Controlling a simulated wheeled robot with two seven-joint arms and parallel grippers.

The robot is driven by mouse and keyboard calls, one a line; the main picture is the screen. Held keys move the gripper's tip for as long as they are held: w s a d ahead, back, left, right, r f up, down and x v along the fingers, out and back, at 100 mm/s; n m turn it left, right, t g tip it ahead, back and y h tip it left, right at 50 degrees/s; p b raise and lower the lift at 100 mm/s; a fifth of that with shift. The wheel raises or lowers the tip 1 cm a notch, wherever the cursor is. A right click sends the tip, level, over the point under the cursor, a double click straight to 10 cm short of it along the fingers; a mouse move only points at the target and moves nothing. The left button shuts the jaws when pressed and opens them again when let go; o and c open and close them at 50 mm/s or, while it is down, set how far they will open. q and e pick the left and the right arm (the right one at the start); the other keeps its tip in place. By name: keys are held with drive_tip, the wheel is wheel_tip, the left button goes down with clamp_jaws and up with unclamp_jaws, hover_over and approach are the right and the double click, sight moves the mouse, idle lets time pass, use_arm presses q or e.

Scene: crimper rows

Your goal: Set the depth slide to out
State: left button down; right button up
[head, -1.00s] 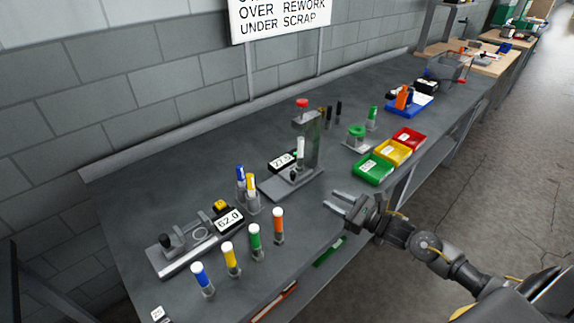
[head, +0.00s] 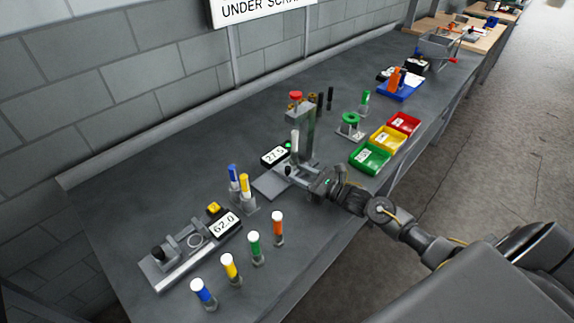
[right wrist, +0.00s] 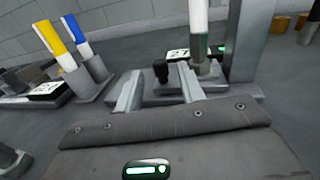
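The crimper (head: 302,135) is a grey press with a red top on the bench, beside a display (head: 275,156) reading about 27.5. A small black knob (right wrist: 160,70) at its base looks like the depth slide's handle. In the head view it is mostly lost behind my fingers. My right gripper (head: 297,177) is at the crimper's front, its two fingers apart and empty. In the right wrist view the knob stands between or just beyond the fingertips; I cannot tell whether they touch it. My left gripper is not in view.
A gauge (head: 170,268) with a display reading 62.0 sits at the left, with several coloured markers in front. A holder (head: 243,202) with blue and yellow markers stands left of the crimper. Green (head: 364,167), yellow and red trays lie to the right.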

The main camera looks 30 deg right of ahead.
sight(290, 170)
drive_tip(key=shift+p+x, duration=0.6)
drive_tip(key=shift+x, duration=2)
clamp_jaws()
drive_tip(key=shift+s, duration=0.1)
